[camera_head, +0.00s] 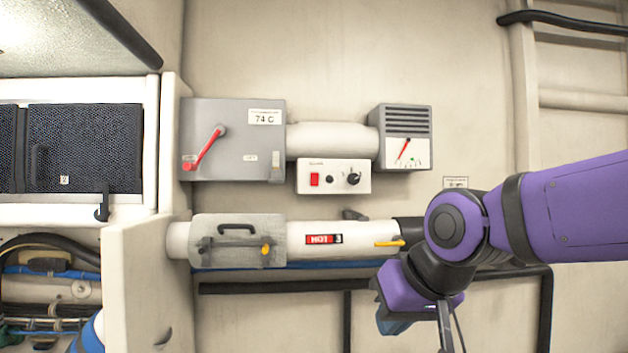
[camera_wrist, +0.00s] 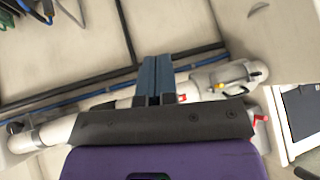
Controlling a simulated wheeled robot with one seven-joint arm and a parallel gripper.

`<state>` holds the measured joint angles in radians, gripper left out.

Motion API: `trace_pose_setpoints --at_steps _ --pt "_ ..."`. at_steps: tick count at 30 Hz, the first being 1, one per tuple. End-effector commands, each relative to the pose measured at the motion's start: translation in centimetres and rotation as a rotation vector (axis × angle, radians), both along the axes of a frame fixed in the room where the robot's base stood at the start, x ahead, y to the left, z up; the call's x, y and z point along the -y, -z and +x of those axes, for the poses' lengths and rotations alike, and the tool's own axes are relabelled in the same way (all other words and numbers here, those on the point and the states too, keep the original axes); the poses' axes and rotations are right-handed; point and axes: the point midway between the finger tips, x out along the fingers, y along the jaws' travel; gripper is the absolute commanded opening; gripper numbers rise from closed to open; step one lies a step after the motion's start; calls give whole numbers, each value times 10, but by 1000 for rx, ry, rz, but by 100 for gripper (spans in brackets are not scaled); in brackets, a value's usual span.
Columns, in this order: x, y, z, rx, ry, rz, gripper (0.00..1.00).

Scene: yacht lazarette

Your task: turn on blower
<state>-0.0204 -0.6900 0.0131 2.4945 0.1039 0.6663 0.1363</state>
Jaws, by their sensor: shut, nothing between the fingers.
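A white control panel (camera_head: 333,177) sits on the wall in the head view, with a red rocker switch (camera_head: 314,180), a small black button (camera_head: 329,179) and a black knob (camera_head: 353,179). A white duct (camera_head: 332,139) above it joins a grey box (camera_head: 234,140) with a red lever (camera_head: 204,147) to a vented gauge box (camera_head: 405,138). The lever points down and left. My gripper (camera_wrist: 155,62) is shut and empty, its blue fingers together in the wrist view. In the head view it hangs below and right of the panel, apart from it; its fingertips are hard to make out.
A white pipe marked HOT (camera_head: 352,240) runs below the panel, with a yellow handle (camera_head: 389,243) and a grey clamp (camera_head: 238,255). Dark rails (camera_head: 280,287) lie lower. An open white cabinet door (camera_head: 135,285) stands at left. The wall above the boxes is clear.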

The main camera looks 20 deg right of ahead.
Motion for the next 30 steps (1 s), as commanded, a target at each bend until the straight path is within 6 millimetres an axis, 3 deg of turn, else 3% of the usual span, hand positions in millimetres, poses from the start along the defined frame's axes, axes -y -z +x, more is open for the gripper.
trace_pose_setpoints --at_steps 6,15,24,30 --pt "-20 -39 69 239 161 240 0" --pt "-28 -96 146 548 398 600 0" --pt "-17 -142 200 844 630 961 0" --pt "-6 -159 217 999 736 1128 0"
